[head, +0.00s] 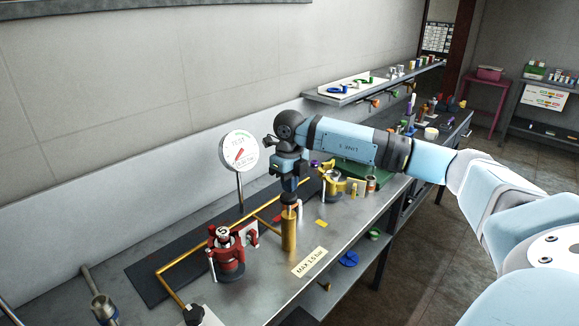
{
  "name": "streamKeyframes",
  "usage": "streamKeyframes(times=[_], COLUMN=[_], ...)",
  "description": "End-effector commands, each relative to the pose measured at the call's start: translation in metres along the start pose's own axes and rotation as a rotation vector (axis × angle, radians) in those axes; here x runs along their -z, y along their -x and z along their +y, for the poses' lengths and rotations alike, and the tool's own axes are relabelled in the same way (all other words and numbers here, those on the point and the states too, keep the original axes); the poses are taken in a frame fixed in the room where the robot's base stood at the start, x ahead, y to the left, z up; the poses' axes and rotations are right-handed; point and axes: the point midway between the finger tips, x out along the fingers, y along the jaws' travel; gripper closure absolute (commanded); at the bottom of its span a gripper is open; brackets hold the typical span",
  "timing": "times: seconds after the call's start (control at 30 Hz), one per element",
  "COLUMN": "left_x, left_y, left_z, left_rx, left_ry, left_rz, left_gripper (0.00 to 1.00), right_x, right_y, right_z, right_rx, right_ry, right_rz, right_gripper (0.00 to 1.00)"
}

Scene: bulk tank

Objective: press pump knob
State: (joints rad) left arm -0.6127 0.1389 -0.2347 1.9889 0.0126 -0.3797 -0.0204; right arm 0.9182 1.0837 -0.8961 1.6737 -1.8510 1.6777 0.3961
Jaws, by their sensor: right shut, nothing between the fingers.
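The pump is an upright brass cylinder (289,236) on the grey workbench, with a thin rod at its top. My right gripper (289,198) points straight down right above the pump, its dark fingers shut. The fingers cover the top of the pump, so the knob is mostly hidden, and I cannot tell whether they touch it. A round white dial gauge (239,151) stands on a post behind and to the left of the pump. My left gripper is not in view.
A red valve fitting (227,255) stands left of the pump, and a yellow fitting (335,184) behind it to the right. A brass pipe (178,263) runs along the bench. A label (309,262) lies at the front edge. A wall shelf (350,92) holds small parts.

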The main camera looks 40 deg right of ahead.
Motion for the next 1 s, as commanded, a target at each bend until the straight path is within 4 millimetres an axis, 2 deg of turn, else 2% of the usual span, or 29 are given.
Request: streamKeyframes(times=[0.17, 0.53, 0.77, 1.0], left_x=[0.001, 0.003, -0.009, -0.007], left_y=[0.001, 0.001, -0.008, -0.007], left_z=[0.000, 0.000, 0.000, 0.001], left_rx=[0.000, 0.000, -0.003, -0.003], left_ry=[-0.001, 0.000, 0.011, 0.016], left_rz=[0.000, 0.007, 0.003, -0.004], left_gripper=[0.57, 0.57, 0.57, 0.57], right_x=[0.000, 0.000, 0.000, 0.001], right_y=[-0.011, -0.014, -0.046, -0.048], right_z=[0.000, 0.000, 0.001, 0.001], right_rx=[-0.001, -0.001, -0.001, -0.001], right_ry=[0.000, 0.000, 0.000, 0.001], right_rz=[0.000, 0.000, 0.001, 0.003], right_gripper=[1.00, 1.00, 1.00, 1.00])
